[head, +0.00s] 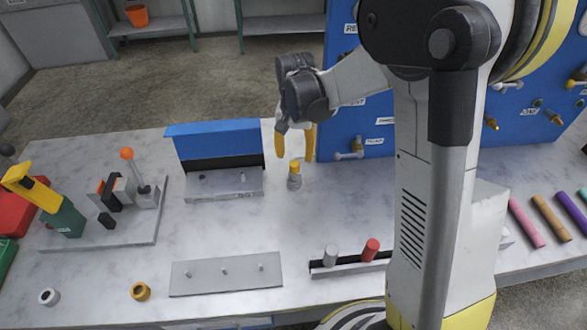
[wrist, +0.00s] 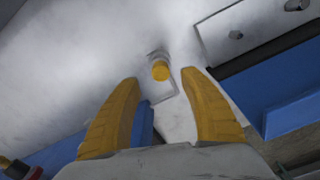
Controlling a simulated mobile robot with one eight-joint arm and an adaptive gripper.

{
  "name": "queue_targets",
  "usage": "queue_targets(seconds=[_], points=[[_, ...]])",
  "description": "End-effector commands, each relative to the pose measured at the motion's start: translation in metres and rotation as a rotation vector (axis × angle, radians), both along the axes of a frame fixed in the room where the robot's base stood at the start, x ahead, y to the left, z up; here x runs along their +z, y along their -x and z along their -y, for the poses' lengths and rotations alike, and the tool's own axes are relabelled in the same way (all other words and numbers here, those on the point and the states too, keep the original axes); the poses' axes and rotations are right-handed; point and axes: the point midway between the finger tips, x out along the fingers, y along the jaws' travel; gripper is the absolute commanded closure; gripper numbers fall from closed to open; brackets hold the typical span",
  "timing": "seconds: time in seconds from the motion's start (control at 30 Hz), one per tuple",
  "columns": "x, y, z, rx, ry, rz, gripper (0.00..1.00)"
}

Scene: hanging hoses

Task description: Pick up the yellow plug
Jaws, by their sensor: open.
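The yellow plug (head: 294,167) is a small yellow-topped piece standing upright on a grey base on the marble-look table. It also shows in the wrist view (wrist: 160,71), ahead of and roughly between the fingertips. My gripper (head: 296,156) has two yellow fingers, spread open and empty, pointing down just above the plug. In the wrist view the gripper (wrist: 160,78) shows its fingers on both sides with the plug beyond the tips. I cannot tell the exact gap between tips and plug.
A blue-backed grey fixture (head: 215,150) stands left of the plug. A blue panel with hose fittings (head: 375,125) rises behind right. A grey plate with pegs (head: 226,274) and a rack with red and grey cylinders (head: 345,264) lie in front. A yellow ring (head: 140,291) lies front left.

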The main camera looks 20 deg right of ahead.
Motion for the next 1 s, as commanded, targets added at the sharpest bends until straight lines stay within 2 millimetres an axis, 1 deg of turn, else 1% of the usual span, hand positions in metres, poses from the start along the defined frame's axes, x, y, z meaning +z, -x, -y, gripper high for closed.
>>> queue_targets(seconds=[0.3, 0.4, 0.57, 0.67, 0.7, 0.73, 1.0], points=[[-0.046, 0.001, -0.001, 0.001, 0.0, 0.0, 0.49], [-0.051, 0.001, -0.001, 0.001, 0.0, 0.0, 0.49], [-0.049, 0.001, -0.001, 0.001, 0.0, 0.0, 0.49], [-0.049, 0.001, -0.001, 0.001, 0.0, 0.0, 0.78], [-0.049, 0.001, -0.001, 0.001, 0.0, 0.0, 0.9], [-0.049, 0.001, -0.001, 0.001, 0.0, 0.0, 0.99], [-0.049, 0.001, -0.001, 0.001, 0.0, 0.0, 1.0]])
